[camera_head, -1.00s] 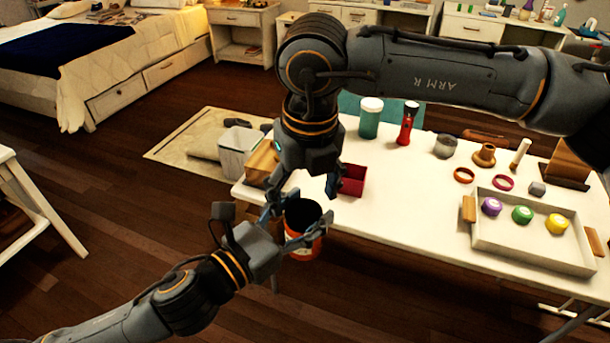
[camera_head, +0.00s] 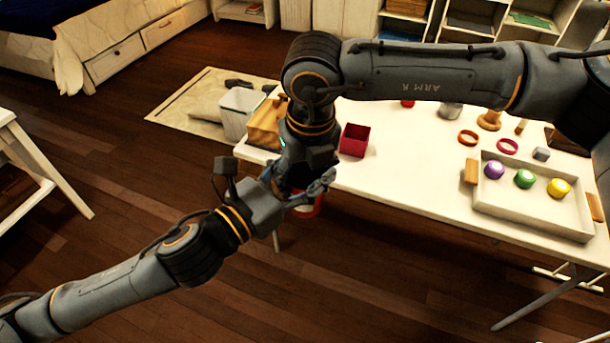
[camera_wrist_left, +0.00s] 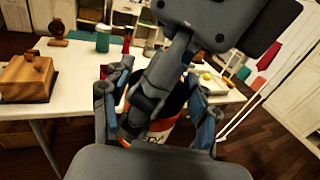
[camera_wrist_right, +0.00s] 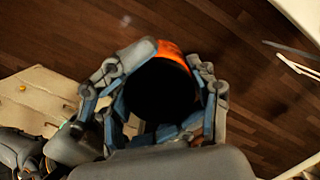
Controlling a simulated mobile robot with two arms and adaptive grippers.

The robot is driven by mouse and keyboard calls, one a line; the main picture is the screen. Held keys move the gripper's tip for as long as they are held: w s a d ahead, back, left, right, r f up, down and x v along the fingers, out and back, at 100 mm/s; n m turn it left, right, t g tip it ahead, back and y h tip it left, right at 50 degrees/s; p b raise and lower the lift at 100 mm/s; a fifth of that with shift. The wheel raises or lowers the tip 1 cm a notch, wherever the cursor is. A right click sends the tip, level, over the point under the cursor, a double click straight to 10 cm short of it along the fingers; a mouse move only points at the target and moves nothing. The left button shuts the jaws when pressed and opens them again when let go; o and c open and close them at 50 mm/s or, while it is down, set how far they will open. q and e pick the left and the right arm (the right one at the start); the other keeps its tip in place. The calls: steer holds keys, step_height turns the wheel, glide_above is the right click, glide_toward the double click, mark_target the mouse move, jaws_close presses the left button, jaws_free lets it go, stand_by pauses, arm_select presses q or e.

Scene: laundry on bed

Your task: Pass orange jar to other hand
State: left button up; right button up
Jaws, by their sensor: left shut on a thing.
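The orange jar (camera_head: 308,206) is mostly hidden behind my grippers in the head view, off the table's near left edge. Its orange and white side shows in the left wrist view (camera_wrist_left: 158,132). The right wrist view looks into its dark open mouth, with an orange rim (camera_wrist_right: 172,48). My left gripper (camera_head: 292,193) is shut on the jar from the side. My right gripper (camera_head: 312,182) points down over the jar's mouth. Its fingers (camera_wrist_right: 158,72) lie on either side of the jar. Whether they press on it is not clear.
The white table (camera_head: 400,190) holds a red box (camera_head: 354,140), a wooden box (camera_head: 268,125) and a tray (camera_head: 530,212) with coloured round things. A light bin (camera_head: 240,108) stands behind the left end.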

arm_select(q)
steer(key=shift+r, duration=0.1)
arm_select(e)
steer(key=shift+s+a, duration=0.1)
steer(key=shift+a, duration=0.05)
steer(key=c, duration=0.3)
arm_select(q)
steer(key=o, duration=1.4)
arm_select(e)
steer(key=shift+c, duration=0.4)
